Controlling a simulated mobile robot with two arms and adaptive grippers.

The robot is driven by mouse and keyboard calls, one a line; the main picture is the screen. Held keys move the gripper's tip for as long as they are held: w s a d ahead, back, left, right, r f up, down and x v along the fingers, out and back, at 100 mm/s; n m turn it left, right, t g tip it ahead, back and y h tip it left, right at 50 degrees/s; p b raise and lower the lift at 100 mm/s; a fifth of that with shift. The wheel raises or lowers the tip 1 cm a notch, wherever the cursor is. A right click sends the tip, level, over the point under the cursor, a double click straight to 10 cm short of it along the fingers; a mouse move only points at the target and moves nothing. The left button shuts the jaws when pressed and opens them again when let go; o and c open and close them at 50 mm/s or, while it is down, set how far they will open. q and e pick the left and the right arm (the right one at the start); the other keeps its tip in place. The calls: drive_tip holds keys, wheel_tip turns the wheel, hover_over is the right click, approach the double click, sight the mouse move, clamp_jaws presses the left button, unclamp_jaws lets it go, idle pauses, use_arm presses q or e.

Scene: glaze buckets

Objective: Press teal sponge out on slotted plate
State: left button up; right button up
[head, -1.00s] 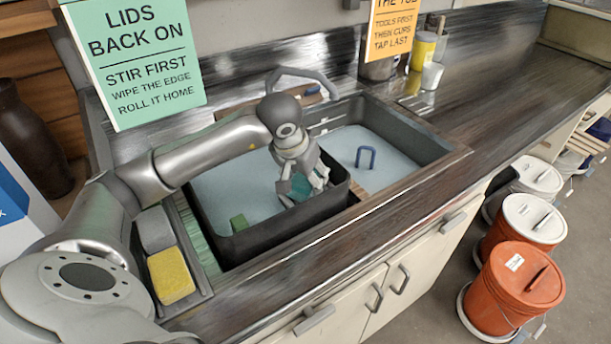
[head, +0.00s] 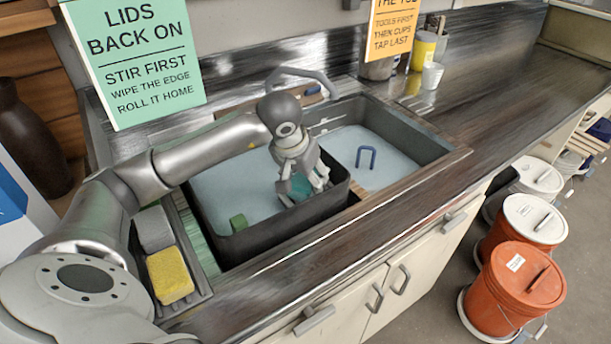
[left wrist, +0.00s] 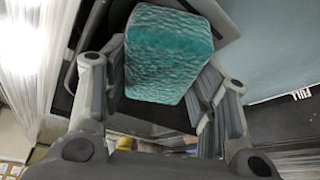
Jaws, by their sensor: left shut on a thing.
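The teal sponge (left wrist: 168,48) is a textured block held between the fingers of my left gripper (left wrist: 160,82) in the left wrist view. In the head view only a little of the sponge (head: 301,187) shows between the fingers of the left gripper (head: 303,194). The gripper points down inside the dark tub (head: 275,226), near its right end, over pale blue water. I cannot tell whether the sponge touches the water. I cannot make out the slotted plate for certain; a green ribbed strip (head: 197,236) lies left of the tub. My right gripper is out of view.
A tray left of the tub holds a grey sponge (head: 154,229) and a yellow sponge (head: 170,275). A blue handle (head: 366,156) stands in the right basin. The right counter (head: 500,70) is mostly clear. Buckets stand on the floor.

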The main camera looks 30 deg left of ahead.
use_arm(q)
drive_tip(key=shift+s, duration=0.1)
drive_tip(key=shift+r+p, duration=2.1)
drive_tip(key=shift+r, duration=1.35)
